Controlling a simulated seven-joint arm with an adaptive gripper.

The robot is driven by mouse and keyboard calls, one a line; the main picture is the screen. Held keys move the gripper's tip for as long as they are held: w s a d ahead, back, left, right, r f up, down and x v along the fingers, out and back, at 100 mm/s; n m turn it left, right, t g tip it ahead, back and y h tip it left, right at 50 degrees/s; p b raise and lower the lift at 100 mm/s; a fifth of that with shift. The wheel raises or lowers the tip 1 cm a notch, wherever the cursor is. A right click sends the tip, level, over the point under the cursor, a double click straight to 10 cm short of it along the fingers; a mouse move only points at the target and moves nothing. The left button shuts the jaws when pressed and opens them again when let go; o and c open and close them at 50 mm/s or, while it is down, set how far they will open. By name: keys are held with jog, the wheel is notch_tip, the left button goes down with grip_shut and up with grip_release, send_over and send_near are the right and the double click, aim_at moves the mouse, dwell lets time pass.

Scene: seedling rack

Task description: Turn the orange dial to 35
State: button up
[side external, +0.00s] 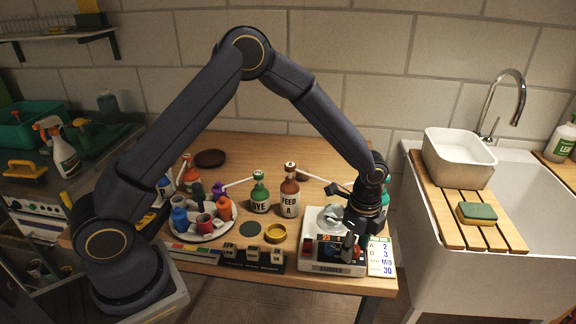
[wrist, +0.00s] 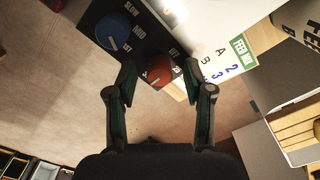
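The orange dial (wrist: 158,71) is a round orange-red knob on the black front panel of the stirrer (side external: 318,268). In the wrist view it lies between the two fingertips of my gripper (wrist: 159,68). The fingers are apart, with a gap visible on each side of the dial; contact is not visible. A blue dial (wrist: 113,33) with a white mark sits beside it, by the words SLOW and MID. In the side view my gripper (side external: 351,243) points down at the stirrer's front and hides part of the panel.
A white card (side external: 381,259) beside the stirrer shows A 2, B 3, MID and 30. Dark labelled blocks (side external: 252,258) stand left of the stirrer. Bottles marked DYE (side external: 260,195) and FEED A (side external: 289,194) stand behind. The table's front edge is close, with open floor beyond.

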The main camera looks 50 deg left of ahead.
aim_at(355, 248)
notch_tip(355, 248, up, 12)
dwell(0.6)
